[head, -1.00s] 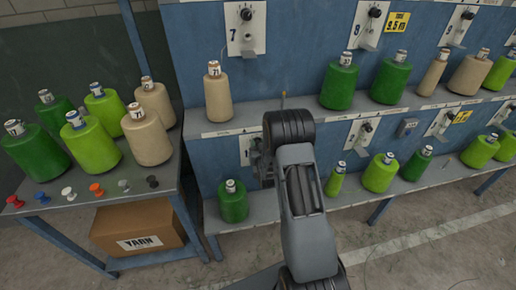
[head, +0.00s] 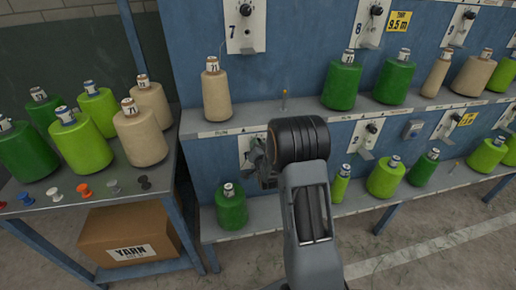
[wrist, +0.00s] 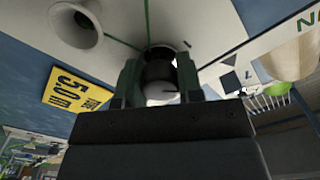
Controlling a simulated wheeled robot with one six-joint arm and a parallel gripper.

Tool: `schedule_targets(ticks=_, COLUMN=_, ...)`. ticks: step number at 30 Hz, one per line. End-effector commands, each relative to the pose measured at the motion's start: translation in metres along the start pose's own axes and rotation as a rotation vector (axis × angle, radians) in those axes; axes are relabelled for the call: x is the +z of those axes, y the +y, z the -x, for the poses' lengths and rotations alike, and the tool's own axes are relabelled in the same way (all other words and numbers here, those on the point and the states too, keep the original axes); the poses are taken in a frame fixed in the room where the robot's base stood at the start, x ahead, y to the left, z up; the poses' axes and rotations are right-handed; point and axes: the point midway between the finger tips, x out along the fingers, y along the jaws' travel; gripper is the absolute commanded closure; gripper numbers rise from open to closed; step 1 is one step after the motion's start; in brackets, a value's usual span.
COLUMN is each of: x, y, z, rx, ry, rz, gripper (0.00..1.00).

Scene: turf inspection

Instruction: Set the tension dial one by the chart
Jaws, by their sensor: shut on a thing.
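The tension dial (wrist: 158,70) is a dark round knob with a pale face, seen in the wrist view between the two fingers. My gripper (wrist: 158,82) is shut on it, one finger on each side. In the head view my gripper (head: 262,165) is at the white plate (head: 244,148) on the lower left of the blue frame. My arm and gripper hide the dial there. The wrist view shows a white plate (wrist: 225,72) with black marks beside the dial. The dial's exact setting cannot be read.
A pale flared guide (wrist: 76,24) and a yellow sign (wrist: 76,92) are near the gripper. A dark green cone (head: 231,208) stands below it, a beige cone (head: 216,95) above. The side table (head: 165,188) at left holds several cones and coloured pins.

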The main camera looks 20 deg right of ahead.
Motion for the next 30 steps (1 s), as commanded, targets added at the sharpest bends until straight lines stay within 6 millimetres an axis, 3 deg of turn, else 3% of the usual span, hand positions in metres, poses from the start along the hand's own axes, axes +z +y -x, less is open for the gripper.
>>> schedule_targets(ticks=12, x=-0.0005, y=-0.0003, z=-0.0002, rx=0.0, ry=0.0, rz=-0.005, gripper=0.9)
schedule_targets(ticks=13, x=-0.0005, y=-0.0003, z=-0.0002, rx=0.0, ry=0.0, rz=-0.005, gripper=0.63)
schedule_targets(ticks=20, x=-0.0003, y=-0.0002, z=-0.0001, rx=0.0, ry=0.0, rz=-0.005, gripper=0.41)
schedule_targets(ticks=30, x=-0.0002, y=-0.0001, z=0.0049, rx=0.0, ry=0.0, rz=-0.005, gripper=0.41)
